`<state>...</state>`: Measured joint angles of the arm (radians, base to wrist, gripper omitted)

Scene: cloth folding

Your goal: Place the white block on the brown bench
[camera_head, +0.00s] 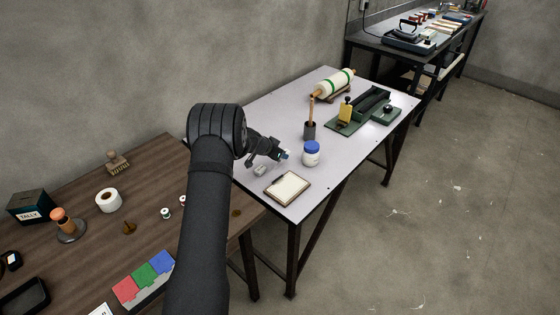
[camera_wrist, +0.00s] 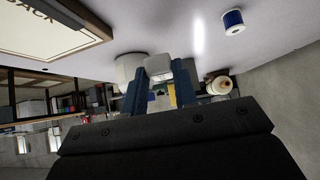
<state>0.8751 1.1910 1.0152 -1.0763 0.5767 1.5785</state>
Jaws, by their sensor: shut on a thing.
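My gripper (camera_head: 281,154) is over the near part of the white table. In the wrist view its blue fingers (camera_wrist: 160,88) are shut on a white block (camera_wrist: 158,65) at their tips. In the head view the held block is too small to make out clearly. The brown bench (camera_head: 85,180) fills the lower left of the head view, to the left of my gripper. My dark arm crosses in front of its right part and hides some of it.
The bench holds a white roll (camera_head: 109,200), a stamp (camera_head: 117,162) and coloured blocks (camera_head: 144,276). Bare wood shows between them.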

